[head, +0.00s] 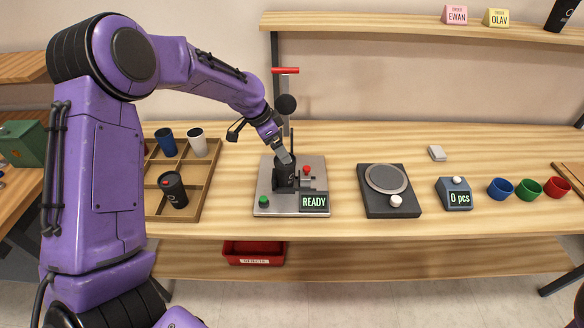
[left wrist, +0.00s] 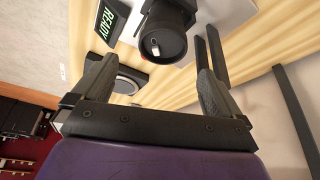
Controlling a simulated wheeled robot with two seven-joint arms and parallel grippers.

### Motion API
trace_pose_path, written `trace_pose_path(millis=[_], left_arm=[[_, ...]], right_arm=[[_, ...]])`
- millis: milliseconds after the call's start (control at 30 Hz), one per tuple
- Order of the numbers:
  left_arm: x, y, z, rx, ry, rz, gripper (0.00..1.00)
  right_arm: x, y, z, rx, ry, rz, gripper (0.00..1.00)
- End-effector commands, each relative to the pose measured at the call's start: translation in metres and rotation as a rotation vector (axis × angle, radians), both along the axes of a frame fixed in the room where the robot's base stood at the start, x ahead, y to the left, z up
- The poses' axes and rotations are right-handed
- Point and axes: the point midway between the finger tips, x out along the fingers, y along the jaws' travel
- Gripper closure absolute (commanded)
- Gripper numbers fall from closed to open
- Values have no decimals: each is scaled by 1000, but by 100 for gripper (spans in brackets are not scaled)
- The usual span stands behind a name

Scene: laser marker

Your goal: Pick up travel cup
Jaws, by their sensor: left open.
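A black travel cup (head: 284,174) stands upright in the laser marker (head: 262,200), whose sign reads READY. In the left wrist view the cup's dark lid (left wrist: 165,43) shows beyond and between the fingertips, apart from both. My left gripper (head: 284,157) is right at the top of this cup and partly covers it. The left wrist view shows the gripper (left wrist: 153,70) open, with nothing between its fingers. My right gripper is out of view.
A red bin (head: 254,252) is below the bench top.

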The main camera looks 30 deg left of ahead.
Motion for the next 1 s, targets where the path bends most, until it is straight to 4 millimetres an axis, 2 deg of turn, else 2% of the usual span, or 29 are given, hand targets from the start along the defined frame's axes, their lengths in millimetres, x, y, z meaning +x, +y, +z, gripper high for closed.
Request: trace_pose_path(millis=[200,333,600,700,900,933,1000], left_arm=[[5,0,-34,0,5,15,0],[8,0,-48,-1,3,22,0],[22,-5,-87,1,3,20,0],[25,-7,-96,0,1,18,0],[26,-8,-98,0,0,17,0],[26,-8,-98,0,0,17,7],[26,-8,-98,0,0,17,30]], right_arm=[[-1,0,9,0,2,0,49],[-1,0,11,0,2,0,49],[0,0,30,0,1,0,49],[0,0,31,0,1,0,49],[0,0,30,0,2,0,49],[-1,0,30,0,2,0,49],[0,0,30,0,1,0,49]])
